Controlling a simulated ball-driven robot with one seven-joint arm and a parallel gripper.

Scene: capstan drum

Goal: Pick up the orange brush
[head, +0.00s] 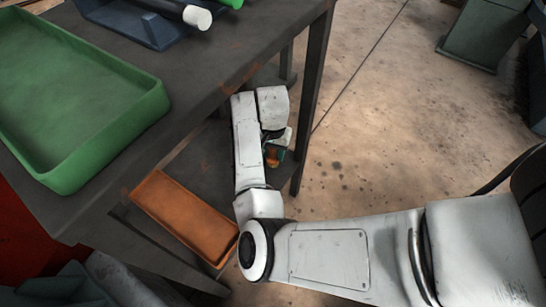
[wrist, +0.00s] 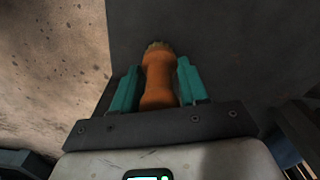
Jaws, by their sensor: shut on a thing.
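My gripper is shut on the brush. In the head view my gripper (head: 273,156) is low beside the table, near its leg, and only a small orange part of the brush shows there. My arm hides much of that area.
A green tray (head: 148,110) stands on the dark table's top, with a blue rack (head: 150,30) behind it. An orange tray (head: 170,205) sits lower, left of my arm. A table leg (head: 312,100) stands close to my gripper. Bare floor (head: 380,130) lies to the right.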

